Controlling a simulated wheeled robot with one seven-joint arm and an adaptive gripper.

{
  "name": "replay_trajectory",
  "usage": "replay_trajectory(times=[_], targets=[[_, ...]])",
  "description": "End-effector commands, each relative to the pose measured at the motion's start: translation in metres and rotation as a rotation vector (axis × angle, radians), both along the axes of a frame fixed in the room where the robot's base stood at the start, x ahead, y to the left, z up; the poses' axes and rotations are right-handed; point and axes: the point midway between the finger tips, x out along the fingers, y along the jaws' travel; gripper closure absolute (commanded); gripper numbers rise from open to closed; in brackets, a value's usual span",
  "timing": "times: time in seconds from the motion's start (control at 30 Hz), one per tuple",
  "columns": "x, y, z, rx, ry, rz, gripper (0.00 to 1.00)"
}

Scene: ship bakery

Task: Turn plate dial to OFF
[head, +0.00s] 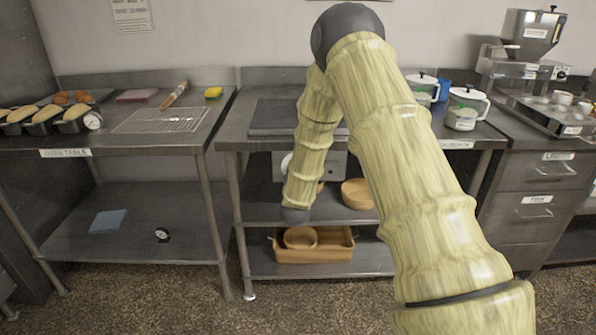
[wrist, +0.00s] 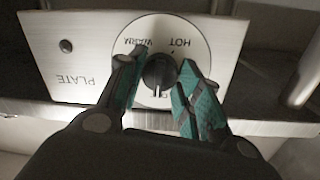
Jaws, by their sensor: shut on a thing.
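The plate dial (wrist: 159,74) is a black knob on a white round face, set in a pale metal panel (wrist: 85,55) marked PLATE. The lettering appears upside down in the wrist view. WARM and HOT show at the top of the face. A partly hidden word lies below the knob. I cannot tell exactly where the knob points. My gripper (wrist: 160,85) has its teal-padded fingers on both sides of the knob, shut on it. In the head view the panel (head: 335,170) shows below the counter's hot plate (head: 275,115); my arm hides most of it and the dial.
White-lidded jars (head: 465,110) stand on top at the right. A left table holds loaf tins (head: 42,120) and a wire rack (head: 160,122).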

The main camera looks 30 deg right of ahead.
Motion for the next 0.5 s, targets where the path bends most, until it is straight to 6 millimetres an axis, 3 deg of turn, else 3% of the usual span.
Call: replay_trajectory(times=[0.5], targets=[[-0.0006,-0.0003,-0.0013,-0.053,0.034,0.000,0.89]])
